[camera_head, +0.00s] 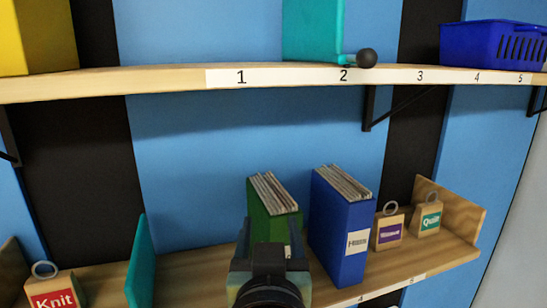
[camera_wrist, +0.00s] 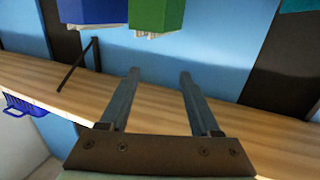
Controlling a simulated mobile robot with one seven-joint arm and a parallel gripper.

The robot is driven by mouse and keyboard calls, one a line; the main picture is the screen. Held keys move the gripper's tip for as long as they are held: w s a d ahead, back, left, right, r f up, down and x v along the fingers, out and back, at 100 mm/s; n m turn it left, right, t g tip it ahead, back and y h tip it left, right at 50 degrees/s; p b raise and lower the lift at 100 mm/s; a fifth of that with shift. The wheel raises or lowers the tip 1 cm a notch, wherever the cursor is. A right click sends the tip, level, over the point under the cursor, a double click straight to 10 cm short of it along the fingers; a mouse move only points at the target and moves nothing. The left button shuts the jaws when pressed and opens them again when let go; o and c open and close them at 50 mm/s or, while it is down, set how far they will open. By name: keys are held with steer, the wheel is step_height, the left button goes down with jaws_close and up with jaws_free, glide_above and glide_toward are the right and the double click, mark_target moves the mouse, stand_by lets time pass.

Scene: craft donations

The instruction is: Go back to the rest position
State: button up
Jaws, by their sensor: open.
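My gripper (camera_head: 268,248) is at the bottom middle of the head view, in front of the lower shelf (camera_head: 190,268). It hides the lower part of a green binder (camera_head: 268,222). In the wrist view, my gripper (camera_wrist: 160,74) has its two fingers spread apart with nothing between them. That view looks upside down. The green binder (camera_wrist: 157,14) shows at its top edge, clear of the fingertips. A blue binder (camera_head: 340,225) stands upright to the right of the green one; it also shows in the wrist view (camera_wrist: 100,8).
Below stand tagged wooden blocks, Knit (camera_head: 52,298), a purple-labelled one (camera_head: 388,232) and Quilt (camera_head: 428,218), plus a teal divider (camera_head: 141,262).

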steer(key=s+r+t, duration=0.5)
steer(key=s+r, duration=0.1)
steer(key=r, duration=0.6)
steer(key=s+r+t, duration=0.5)
steer(key=s+r, duration=0.2)
steer(key=r, duration=0.6)
steer(key=shift+d, duration=0.25)
steer(key=shift+w, duration=0.1)
